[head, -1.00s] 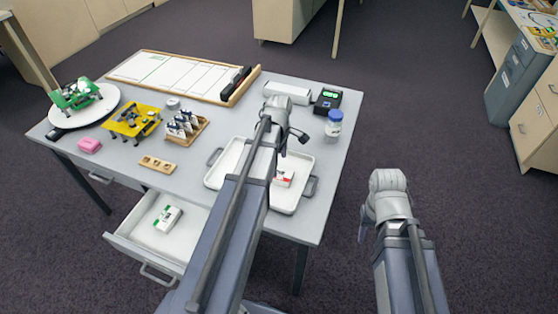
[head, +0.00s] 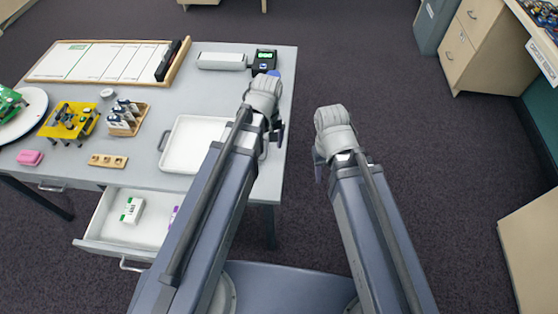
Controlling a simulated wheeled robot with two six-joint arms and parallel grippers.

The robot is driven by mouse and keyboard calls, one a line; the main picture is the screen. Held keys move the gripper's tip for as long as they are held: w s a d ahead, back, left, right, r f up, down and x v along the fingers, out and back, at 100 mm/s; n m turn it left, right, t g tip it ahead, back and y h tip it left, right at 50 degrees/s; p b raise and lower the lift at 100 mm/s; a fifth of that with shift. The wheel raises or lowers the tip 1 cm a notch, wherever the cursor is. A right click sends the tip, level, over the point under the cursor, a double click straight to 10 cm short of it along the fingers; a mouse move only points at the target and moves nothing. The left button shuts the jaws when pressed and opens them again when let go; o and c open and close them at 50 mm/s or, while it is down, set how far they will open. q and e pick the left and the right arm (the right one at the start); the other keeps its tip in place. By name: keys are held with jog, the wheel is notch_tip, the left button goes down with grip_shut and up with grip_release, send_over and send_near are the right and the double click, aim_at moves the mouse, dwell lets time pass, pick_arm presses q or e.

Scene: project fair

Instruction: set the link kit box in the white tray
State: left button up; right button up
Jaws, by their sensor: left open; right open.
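The white tray (head: 182,156) lies on the table; its right part is hidden behind my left arm. A small white box with green marks (head: 131,210) lies in the open drawer (head: 100,224). A purple-marked item (head: 173,213) shows beside it, partly covered by my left arm. I cannot read which one is the link kit box. My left gripper (head: 278,132) is open above the tray's right end, seen mostly from behind. My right gripper (head: 319,168) is open and empty, right of the table over the floor.
A yellow model (head: 70,120), a wooden rack of small bottles (head: 127,117), a pink block (head: 30,157) and a wooden strip with holes (head: 108,160) stand left of the tray. A board (head: 100,62) and a dark device (head: 264,61) are at the back.

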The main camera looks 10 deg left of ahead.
pick_arm(q)
jog(key=s+d+m, duration=0.7)
jog(key=m, duration=0.2)
jog(key=shift+s+m, duration=0.15)
jog(key=shift+m, duration=0.15)
jog(key=shift+c, duration=0.2)
